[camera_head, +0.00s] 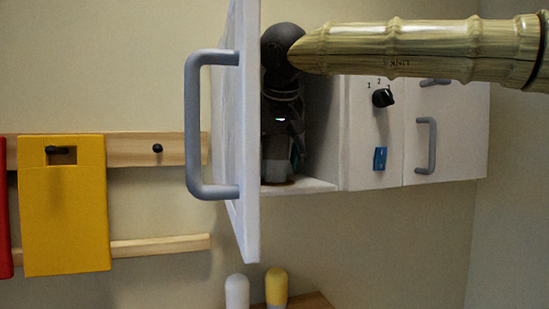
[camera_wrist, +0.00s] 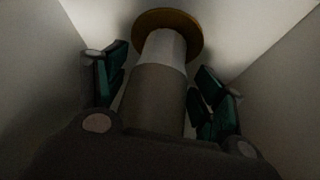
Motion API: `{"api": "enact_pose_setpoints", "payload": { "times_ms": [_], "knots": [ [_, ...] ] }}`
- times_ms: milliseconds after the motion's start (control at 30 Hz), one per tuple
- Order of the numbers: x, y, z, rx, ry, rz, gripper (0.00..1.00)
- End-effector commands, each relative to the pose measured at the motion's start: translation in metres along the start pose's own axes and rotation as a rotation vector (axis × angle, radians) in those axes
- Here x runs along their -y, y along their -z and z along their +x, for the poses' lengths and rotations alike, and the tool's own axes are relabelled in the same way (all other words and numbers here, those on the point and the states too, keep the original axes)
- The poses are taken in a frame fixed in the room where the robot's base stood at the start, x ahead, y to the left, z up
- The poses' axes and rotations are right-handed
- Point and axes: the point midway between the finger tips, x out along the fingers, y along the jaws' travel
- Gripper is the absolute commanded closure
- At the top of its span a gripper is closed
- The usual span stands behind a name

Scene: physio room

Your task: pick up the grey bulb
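The grey bulb (camera_wrist: 155,95) stands upright inside the open wall cabinet. It has a grey body and a white end on a round brown base (camera_wrist: 190,22), and is partly hidden in the head view (camera_head: 275,148). My gripper (camera_wrist: 160,85) has reached into the cabinet around it, with one green-padded finger on each side. The fingers look open, with narrow dark gaps beside the bulb; contact is hard to tell in the dim light.
The white cabinet door (camera_head: 247,130) with its grey handle (camera_head: 191,125) stands open just left of my gripper. A knob (camera_head: 382,97) and blue switch (camera_head: 380,158) are on the right panel. White (camera_head: 237,291) and yellow (camera_head: 276,287) bulbs stand below. A yellow board (camera_head: 64,220) hangs left.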

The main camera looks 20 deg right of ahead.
Motion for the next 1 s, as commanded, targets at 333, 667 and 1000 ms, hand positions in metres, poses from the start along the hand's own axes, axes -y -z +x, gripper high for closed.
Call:
{"api": "enact_pose_setpoints", "payload": {
  "times_ms": [333, 667, 1000],
  "knots": [
    [0.0, -0.001, 0.001, 0.003, -0.002, 0.0, 0.85],
    [0.0, 0.002, -0.003, 0.002, -0.001, 0.0, 0.85],
    [0.0, -0.019, -0.026, 0.0, -0.001, -0.001, 0.85]
  ]
}}
